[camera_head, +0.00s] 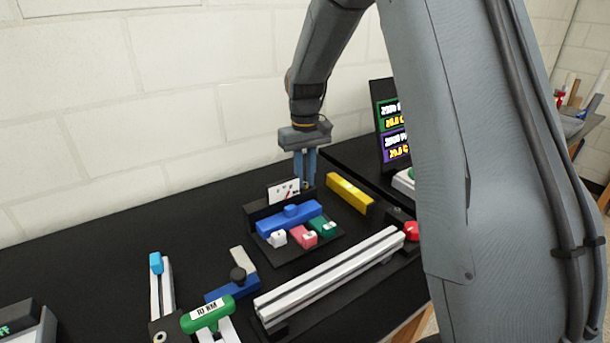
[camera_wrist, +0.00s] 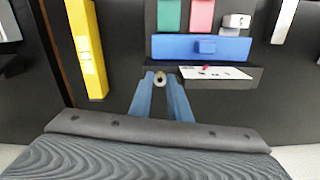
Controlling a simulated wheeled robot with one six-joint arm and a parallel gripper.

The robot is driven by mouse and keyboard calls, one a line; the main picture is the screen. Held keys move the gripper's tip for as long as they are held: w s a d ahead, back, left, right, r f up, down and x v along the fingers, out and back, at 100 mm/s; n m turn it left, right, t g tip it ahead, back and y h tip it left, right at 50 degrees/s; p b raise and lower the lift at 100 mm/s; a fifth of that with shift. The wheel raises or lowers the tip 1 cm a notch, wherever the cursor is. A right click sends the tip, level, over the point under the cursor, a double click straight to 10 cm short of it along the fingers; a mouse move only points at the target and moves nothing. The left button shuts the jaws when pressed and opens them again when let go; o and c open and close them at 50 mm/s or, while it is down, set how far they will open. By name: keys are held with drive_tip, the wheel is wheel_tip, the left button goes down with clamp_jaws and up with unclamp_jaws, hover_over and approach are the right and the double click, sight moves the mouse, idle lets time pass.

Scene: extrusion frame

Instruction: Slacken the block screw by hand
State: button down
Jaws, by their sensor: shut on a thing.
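My gripper (camera_head: 306,184) points down at the right end of a small black holder beside a white card (camera_head: 281,191). In the wrist view my gripper (camera_wrist: 160,79) has its two blue fingers closed around a small round piece (camera_wrist: 160,77) with a brass-coloured ring and dark centre. I cannot tell whether this is the block screw. The fingers hide its sides. A long blue block (camera_head: 289,218) lies in front of the card and also shows in the wrist view (camera_wrist: 180,47).
White, pink and green blocks (camera_head: 325,228) stand before the long blue block. A yellow bar (camera_head: 350,194) lies to the right. A green handle (camera_head: 207,314) is front left.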

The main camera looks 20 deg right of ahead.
sight(305, 186)
drive_tip(key=shift+n+p, duration=0.35)
drive_tip(key=shift+n, duration=1.95)
drive_tip(key=c, duration=1.6)
unclamp_jaws()
drive_tip(key=shift+c, duration=0.2)
drive_tip(key=shift+r, duration=0.1)
wheel_tip(305, 186, up, 8)
drive_tip(key=b, duration=0.2)
drive_tip(key=shift+f, duration=0.25)
